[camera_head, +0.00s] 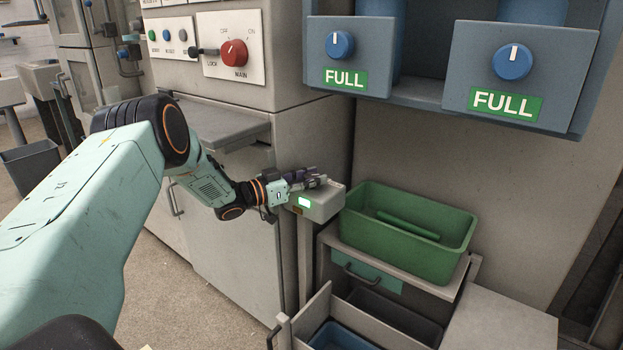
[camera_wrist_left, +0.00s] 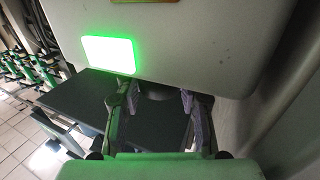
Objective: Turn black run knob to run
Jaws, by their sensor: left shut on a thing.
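My left gripper (camera_head: 312,181) is at the top of a small grey control box (camera_head: 322,204) on a post, left of the green bin. In the left wrist view, its two fingers (camera_wrist_left: 160,100) stand on either side of a dark, rounded part, the black run knob (camera_wrist_left: 158,91), at the box's edge. The fingers are shut on it. The knob is mostly hidden by the fingers and shadow, so I cannot read which way it points. A green lamp (camera_head: 304,202) glows on the box face; it also shows in the left wrist view (camera_wrist_left: 109,54). My right gripper is not in view.
A green bin (camera_head: 455,233) with a green rod stands right of the box, above open drawers (camera_head: 325,307). A red MAIN switch (camera_head: 234,53) is on the cabinet panel. Two blue knobs (camera_head: 340,44) (camera_head: 512,61) sit above FULL labels.

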